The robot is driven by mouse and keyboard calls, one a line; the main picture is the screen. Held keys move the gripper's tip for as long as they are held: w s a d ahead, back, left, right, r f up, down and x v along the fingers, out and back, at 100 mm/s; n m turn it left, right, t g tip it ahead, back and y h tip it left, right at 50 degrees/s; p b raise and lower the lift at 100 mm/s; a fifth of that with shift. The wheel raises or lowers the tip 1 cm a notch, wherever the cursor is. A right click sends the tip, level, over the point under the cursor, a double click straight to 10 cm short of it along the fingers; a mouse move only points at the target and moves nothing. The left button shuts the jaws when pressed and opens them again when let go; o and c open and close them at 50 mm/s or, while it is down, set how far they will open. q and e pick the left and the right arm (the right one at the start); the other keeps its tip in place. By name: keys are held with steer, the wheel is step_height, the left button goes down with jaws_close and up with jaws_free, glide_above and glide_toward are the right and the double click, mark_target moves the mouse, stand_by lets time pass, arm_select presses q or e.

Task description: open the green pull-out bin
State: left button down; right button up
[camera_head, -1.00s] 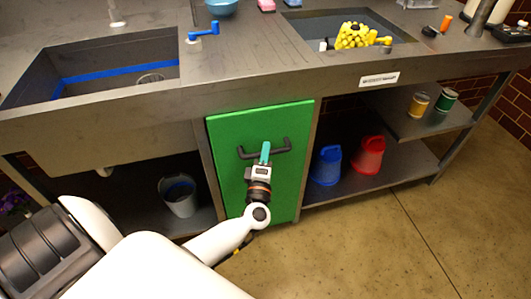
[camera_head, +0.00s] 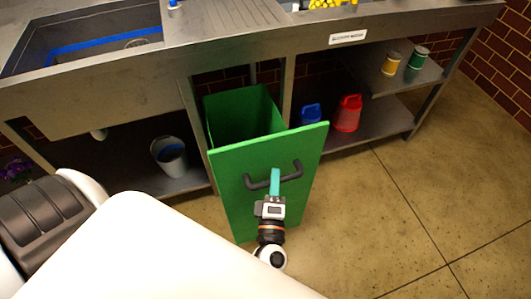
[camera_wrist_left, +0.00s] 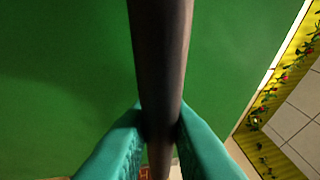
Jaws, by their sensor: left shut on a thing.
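The green pull-out bin (camera_head: 232,185) stands pulled out from under the steel counter, and its open top and dark inside show behind the front panel. Its dark bar handle (camera_head: 290,176) is on the front panel. My left gripper (camera_head: 275,178) is shut on the handle. In the left wrist view the teal fingers press on both sides of the dark handle bar (camera_wrist_left: 160,60), with the green panel (camera_wrist_left: 75,70) behind it. My right gripper is not in view.
The steel counter (camera_head: 230,47) runs above the bin. A grey bucket (camera_head: 170,155) stands on the lower shelf at left. A blue container (camera_head: 311,114) and a red one (camera_head: 347,113) stand at right. The tiled floor (camera_head: 400,220) at right is clear.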

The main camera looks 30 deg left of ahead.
arm_select(q)
steer(key=s+d, duration=0.3)
steer(key=d, duration=0.1)
steer(key=shift+s+d, duration=0.2)
steer(key=shift+s, duration=0.15)
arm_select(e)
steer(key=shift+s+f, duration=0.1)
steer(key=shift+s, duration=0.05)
arm_select(q)
steer(key=c, duration=1.4)
jaws_free()
steer(key=shift+o, duration=0.2)
